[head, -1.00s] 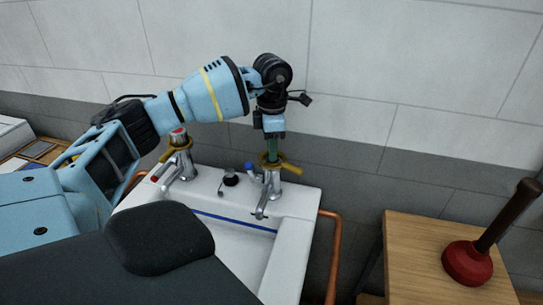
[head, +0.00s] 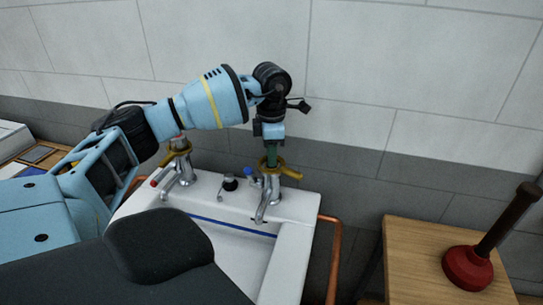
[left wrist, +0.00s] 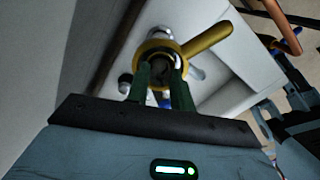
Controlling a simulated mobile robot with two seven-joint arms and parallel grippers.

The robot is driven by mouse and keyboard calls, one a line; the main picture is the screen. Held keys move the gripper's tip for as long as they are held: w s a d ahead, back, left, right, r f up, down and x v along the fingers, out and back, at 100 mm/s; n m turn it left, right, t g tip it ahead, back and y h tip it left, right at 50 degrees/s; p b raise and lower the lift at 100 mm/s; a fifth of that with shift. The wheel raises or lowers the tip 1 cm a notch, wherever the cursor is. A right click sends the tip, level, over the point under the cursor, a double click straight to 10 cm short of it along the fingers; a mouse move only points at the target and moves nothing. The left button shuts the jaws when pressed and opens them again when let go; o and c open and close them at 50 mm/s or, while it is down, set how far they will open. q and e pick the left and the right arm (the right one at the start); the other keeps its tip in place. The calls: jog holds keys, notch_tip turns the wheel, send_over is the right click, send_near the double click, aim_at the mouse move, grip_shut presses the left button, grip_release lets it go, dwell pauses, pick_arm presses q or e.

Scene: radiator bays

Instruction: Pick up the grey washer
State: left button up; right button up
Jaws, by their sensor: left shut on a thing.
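My left gripper (head: 271,162) points straight down at the top of the right tap (head: 272,187), within its brass lever collar (head: 291,173). In the left wrist view, its two green fingers (left wrist: 161,80) reach into the collar, which surrounds their tips. They are shut on a small dark grey piece (left wrist: 162,71), which looks to be the grey washer. The fingers and collar hide most of it, so I cannot tell whether it is clear of the tap. My right gripper is not in view.
The white basin (head: 300,207) lies below, with a left tap (head: 181,170) and a black plug (head: 230,183). A copper pipe (head: 335,255) runs beside it. A red plunger (head: 468,267) stands on the wooden table (head: 410,265) at right. The tiled wall is close behind.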

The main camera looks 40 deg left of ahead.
pick_arm(q)
jog(key=r, duration=0.3)
jog(key=shift+s+d+r, duration=0.1)
jog(key=shift+s+d, duration=0.1)
jog(key=shift+d, duration=0.2)
jog(key=s+d+r, duration=0.1)
jog(key=s+d, duration=0.7)
jog(key=d, duration=0.4)
jog(key=shift+d+r+b, duration=0.25)
jog(key=shift+d+b, duration=0.15)
jog(key=shift+b, duration=0.05)
jog(key=shift+s, duration=0.1)
